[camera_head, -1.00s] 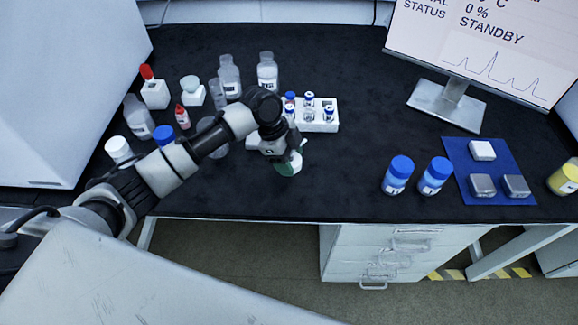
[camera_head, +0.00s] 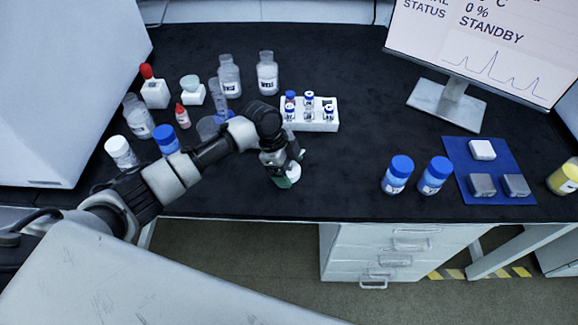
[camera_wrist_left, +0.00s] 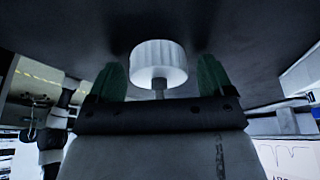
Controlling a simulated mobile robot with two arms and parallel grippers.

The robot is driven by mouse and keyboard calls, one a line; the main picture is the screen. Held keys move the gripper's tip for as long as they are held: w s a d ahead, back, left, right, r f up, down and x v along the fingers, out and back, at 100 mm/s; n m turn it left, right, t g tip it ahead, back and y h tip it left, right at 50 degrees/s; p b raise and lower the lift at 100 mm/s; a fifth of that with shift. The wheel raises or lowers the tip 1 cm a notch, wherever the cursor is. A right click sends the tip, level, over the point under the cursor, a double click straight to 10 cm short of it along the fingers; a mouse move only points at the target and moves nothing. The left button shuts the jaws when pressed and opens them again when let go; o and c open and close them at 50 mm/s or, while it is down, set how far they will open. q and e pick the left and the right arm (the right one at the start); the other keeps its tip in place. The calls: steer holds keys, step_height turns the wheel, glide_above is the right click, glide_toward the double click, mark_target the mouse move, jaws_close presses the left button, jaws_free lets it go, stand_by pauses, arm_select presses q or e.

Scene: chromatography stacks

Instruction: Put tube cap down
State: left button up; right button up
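The tube cap (camera_wrist_left: 159,62) is a white ribbed cylinder with a thin grey stem. In the left wrist view it stands between the two green fingertips of my left gripper (camera_wrist_left: 162,78), with narrow dark gaps beside it, so the fingers look open around it. In the head view my left gripper (camera_head: 283,177) is low over the front middle of the black bench (camera_head: 345,180), and the cap shows only as a small pale patch by the fingers. I cannot tell if the cap touches the bench. My right gripper is not in view.
A white rack (camera_head: 318,126) of blue-capped vials stands just behind my left gripper. Several bottles, including a white-capped one (camera_head: 121,153), stand at the left. Bench between is clear.

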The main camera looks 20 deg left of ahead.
arm_select(q)
steer(key=shift+s, duration=0.1)
steer(key=v, duration=1.2)
